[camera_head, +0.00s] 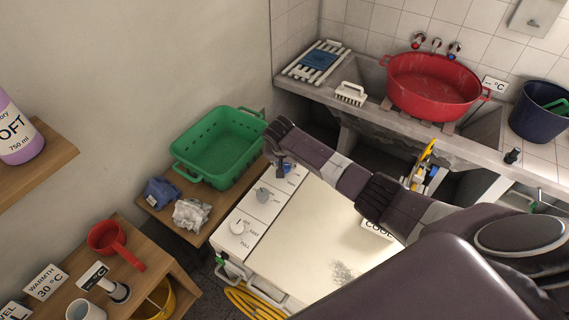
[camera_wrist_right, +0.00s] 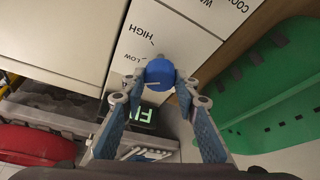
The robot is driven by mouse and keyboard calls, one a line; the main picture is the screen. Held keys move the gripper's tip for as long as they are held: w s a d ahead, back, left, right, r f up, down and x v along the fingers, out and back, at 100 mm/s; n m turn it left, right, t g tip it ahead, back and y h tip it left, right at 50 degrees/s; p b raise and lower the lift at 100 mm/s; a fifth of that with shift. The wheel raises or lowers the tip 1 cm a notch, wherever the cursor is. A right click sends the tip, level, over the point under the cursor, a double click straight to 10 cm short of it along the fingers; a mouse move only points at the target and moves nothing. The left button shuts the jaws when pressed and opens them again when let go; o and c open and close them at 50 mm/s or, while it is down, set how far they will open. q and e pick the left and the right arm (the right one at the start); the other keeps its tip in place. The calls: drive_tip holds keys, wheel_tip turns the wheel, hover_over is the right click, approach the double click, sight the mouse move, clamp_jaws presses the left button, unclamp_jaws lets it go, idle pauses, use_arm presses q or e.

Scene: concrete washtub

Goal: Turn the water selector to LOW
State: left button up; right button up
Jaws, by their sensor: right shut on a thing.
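The water selector is a round blue knob (camera_wrist_right: 160,74) on the white panel, with HIGH and LOW printed beside it in the right wrist view. A short pale line on it points roughly to the left, near the word LOW; its exact setting is hard to tell. My right gripper (camera_wrist_right: 157,98) has its fingers on either side of the knob and is shut on it. In the head view my right gripper (camera_head: 281,167) reaches the far end of the washer's panel (camera_head: 252,215) and mostly hides the knob. My left gripper is not in view.
A green basket (camera_head: 218,146) stands close beside the panel. A red tub (camera_head: 432,86) sits on the concrete washtub behind. My right arm crosses over the washer's lid (camera_head: 318,235).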

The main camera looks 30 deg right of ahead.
drive_tip(key=shift+w+r, duration=0.1)
drive_tip(key=shift+w, duration=0.05)
drive_tip(key=o, duration=1.1)
drive_tip(key=v, duration=1.2)
drive_tip(key=shift+d, duration=0.1)
drive_tip(key=shift+s, duration=0.2)
